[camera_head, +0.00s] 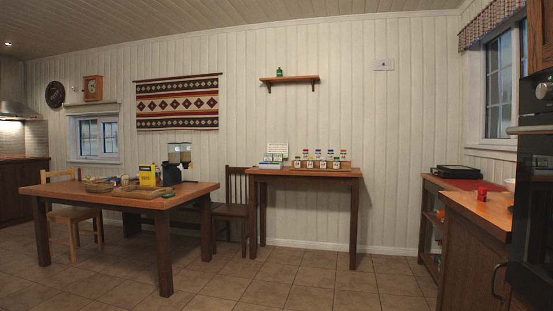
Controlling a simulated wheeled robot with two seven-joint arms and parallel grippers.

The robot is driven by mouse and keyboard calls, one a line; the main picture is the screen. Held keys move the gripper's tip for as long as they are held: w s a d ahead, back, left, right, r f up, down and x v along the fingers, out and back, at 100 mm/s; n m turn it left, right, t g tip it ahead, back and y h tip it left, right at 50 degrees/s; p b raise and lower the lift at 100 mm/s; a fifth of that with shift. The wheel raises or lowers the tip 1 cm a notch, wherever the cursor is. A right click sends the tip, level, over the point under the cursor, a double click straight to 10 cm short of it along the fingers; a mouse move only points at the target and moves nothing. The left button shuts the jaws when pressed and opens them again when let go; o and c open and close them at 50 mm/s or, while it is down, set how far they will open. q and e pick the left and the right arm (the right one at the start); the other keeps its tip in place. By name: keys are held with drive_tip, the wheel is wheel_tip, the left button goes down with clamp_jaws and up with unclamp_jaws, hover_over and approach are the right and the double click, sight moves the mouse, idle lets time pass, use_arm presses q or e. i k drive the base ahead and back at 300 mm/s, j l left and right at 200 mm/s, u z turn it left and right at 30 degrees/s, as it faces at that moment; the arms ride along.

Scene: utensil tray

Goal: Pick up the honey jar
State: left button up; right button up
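I cannot tell which thing is the honey jar; everything is far off and small. Several small jars with coloured lids (331,158) stand in a row on the narrow wooden table (304,172) against the back wall. A small green jar or bottle (280,72) stands on the wall shelf (290,79). A small red object (481,194) stands on the wooden counter at the right. Neither my left nor my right gripper is in view.
A large wooden table (190,190) at the left holds a yellow box (148,175), a dispenser (179,155) and boards. Chairs (235,190) stand by it. A counter (485,210) and a dark appliance edge the right. The tiled floor (290,285) in front is clear.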

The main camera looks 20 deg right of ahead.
sight(297, 161)
drive_tip(key=i+l+z, duration=0.25)
drive_tip(key=i, duration=0.15)
drive_tip(key=i+l+z, duration=0.25)
drive_tip(key=i, duration=0.9)
drive_tip(key=i+z, duration=0.25)
drive_tip(key=i, duration=0.85)
